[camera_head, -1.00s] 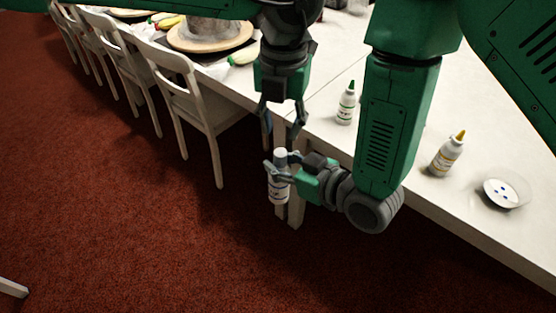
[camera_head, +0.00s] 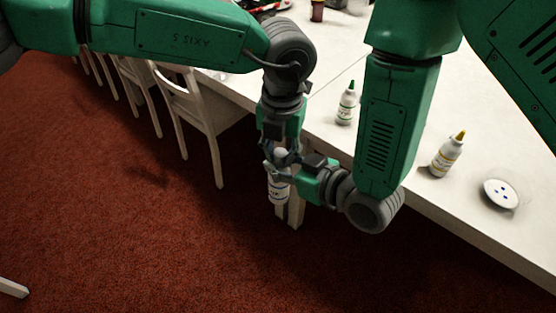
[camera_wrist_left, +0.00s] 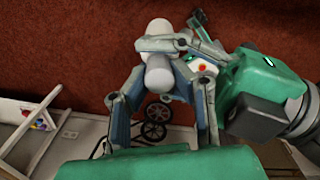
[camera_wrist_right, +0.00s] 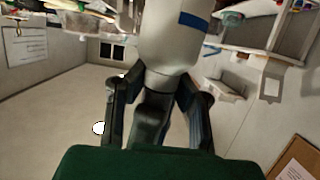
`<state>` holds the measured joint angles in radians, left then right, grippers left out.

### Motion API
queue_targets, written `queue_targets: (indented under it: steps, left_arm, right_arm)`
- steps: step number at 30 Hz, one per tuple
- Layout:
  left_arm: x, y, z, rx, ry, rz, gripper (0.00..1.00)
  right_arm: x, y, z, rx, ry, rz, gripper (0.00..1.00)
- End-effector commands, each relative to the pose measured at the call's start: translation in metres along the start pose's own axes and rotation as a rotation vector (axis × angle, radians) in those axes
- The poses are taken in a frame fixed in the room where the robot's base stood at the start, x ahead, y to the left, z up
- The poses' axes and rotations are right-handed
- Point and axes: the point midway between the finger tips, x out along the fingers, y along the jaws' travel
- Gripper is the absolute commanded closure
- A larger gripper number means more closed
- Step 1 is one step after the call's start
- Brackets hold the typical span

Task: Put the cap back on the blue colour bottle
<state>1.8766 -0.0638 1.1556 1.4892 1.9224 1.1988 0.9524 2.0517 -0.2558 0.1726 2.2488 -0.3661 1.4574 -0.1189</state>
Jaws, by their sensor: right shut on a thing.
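The blue colour bottle (camera_head: 278,190) is white with a label and hangs roughly upright off the table's edge. My right gripper (camera_head: 284,173) is shut on it. The right wrist view shows its white body (camera_wrist_right: 172,45) with a blue band, close between the right fingers (camera_wrist_right: 155,90). My left gripper (camera_head: 279,152) points down over the bottle's top. In the left wrist view its fingers (camera_wrist_left: 168,100) stand apart on both sides of a pale cylindrical top (camera_wrist_left: 158,74). I cannot tell whether this top is a cap or whether the fingers touch it. No separate blue cap is clearly visible.
A green-tipped bottle (camera_head: 346,106) and a yellow-tipped bottle (camera_head: 447,156) stand on the white table (camera_head: 465,215). White chairs (camera_head: 203,105) line the table's left side. Open red carpet lies below.

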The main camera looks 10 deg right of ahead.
Motion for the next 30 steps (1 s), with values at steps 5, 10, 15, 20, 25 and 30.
queue_targets:
  steps: [5, 10, 15, 20, 25, 30]
  left_arm:
    - [-0.0002, 0.0005, 0.0001, 0.008, 0.000, 0.001, 1.00]
    - [0.0002, 0.0014, 0.0001, 0.202, 0.002, -0.002, 1.00]
    - [0.0004, 0.0021, 0.0006, 0.456, 0.002, -0.003, 1.00]
    - [0.0002, 0.0030, 0.0009, 0.549, 0.001, -0.002, 1.00]
    - [0.0001, 0.0034, 0.0011, 0.551, 0.001, -0.001, 1.00]
    - [0.0001, 0.0035, 0.0013, 0.549, 0.001, -0.001, 0.60]
  right_arm:
    - [-0.0001, 0.0003, -0.0001, 0.000, 0.000, 0.001, 1.00]
    - [-0.0001, 0.0003, 0.0000, 0.000, 0.000, 0.001, 1.00]
    - [-0.0002, 0.0004, 0.0001, 0.000, 0.000, 0.001, 1.00]
    - [-0.0003, 0.0004, 0.0001, 0.000, 0.000, 0.001, 1.00]
    - [-0.0004, 0.0004, 0.0003, 0.000, -0.001, 0.001, 1.00]
    - [-0.0005, 0.0005, 0.0004, 0.000, -0.001, 0.001, 1.00]
